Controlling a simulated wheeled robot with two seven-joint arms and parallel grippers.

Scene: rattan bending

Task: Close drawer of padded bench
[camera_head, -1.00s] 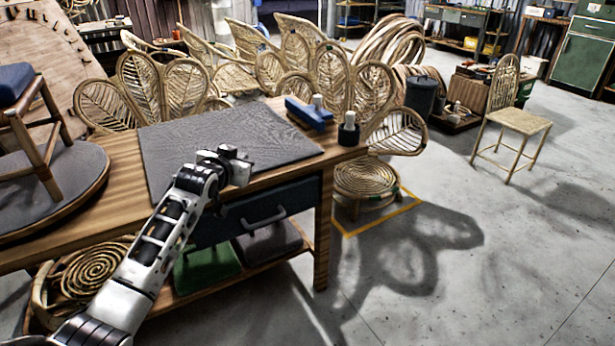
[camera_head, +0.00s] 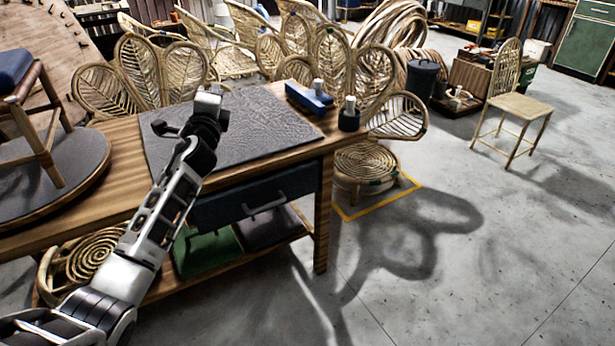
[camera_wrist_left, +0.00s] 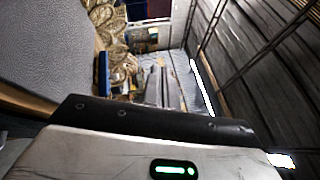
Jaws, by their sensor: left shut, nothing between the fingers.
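The padded bench is a wooden table (camera_head: 115,185) with a grey textured pad (camera_head: 250,125) on top. Its dark blue drawer (camera_head: 222,207) with a pale bar handle (camera_head: 264,208) sits under the top at the right end. The drawer front looks close to the frame; I cannot tell whether a small gap is left. My left gripper (camera_head: 208,98) is shut and empty, raised above the pad's left part, apart from the drawer. In the left wrist view the pad (camera_wrist_left: 45,45) is at the left and my wrist casing fills the bottom. My right gripper is not in view.
A blue plane-like tool (camera_head: 310,100) and a dark bottle (camera_head: 349,118) stand at the pad's right end. A stool (camera_head: 35,125) is on the round grey board at left. Green and dark bins (camera_head: 207,253) lie on the lower shelf.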

